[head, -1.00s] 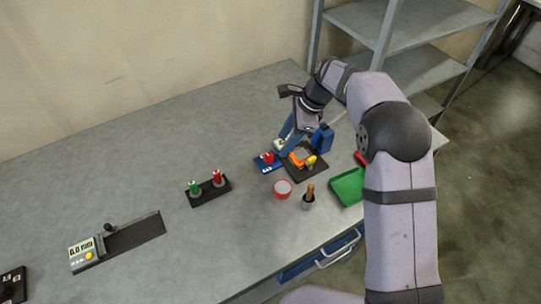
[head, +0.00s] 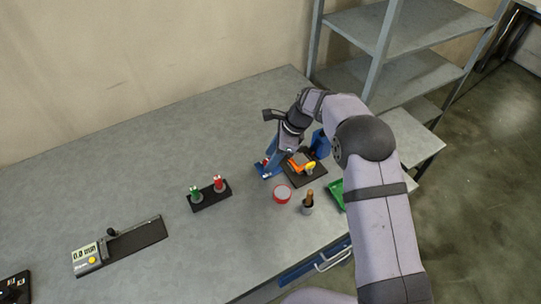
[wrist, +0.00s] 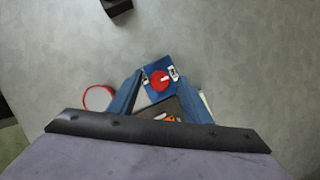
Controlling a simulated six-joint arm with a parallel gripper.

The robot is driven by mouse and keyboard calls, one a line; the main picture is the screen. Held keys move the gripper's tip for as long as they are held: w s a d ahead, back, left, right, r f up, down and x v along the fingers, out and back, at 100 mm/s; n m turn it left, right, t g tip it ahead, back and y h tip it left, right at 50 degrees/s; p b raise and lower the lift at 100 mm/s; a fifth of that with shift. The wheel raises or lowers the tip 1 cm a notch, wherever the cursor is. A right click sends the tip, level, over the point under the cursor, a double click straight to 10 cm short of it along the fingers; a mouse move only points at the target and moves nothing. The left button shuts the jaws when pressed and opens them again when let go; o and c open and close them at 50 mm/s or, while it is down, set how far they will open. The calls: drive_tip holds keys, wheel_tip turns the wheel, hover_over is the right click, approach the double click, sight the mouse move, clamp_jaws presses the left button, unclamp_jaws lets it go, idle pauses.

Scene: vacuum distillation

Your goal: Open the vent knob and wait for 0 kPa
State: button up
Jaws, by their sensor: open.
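The red knob (wrist: 160,80) sits on a small blue base (wrist: 163,64) with white labels beside it. It shows in the wrist view between my fingertips; in the head view the blue base (head: 263,171) is partly covered by my gripper. My gripper (head: 270,161) is open with its two blue fingers over the base, one on each side of the knob. I cannot tell whether they touch it.
Right of the blue base is a black board (head: 314,176) with an orange and yellow device. A red-rimmed dish (head: 282,194), a grey cup (head: 307,208) and a green tray (head: 335,195) stand in front. A black holder (head: 209,197) with red and green pieces is left. The rear table is clear.

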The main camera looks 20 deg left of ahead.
drive_tip(key=shift+a+f, duration=0.15)
drive_tip(key=shift+f, duration=0.2)
drive_tip(key=shift+c, duration=0.7)
drive_tip(key=c, duration=0.9)
drive_tip(key=shift+n, duration=0.4)
drive_tip(key=n+g, duration=0.1)
drive_tip(key=n, duration=0.2)
drive_tip(key=shift+w+g+h, duration=0.1)
drive_tip(key=shift+g+h, duration=0.2)
drive_tip(key=shift+n+g+h+b, duration=0.35)
drive_tip(key=shift+n+g+h, duration=0.05)
drive_tip(key=shift+n, duration=1.5)
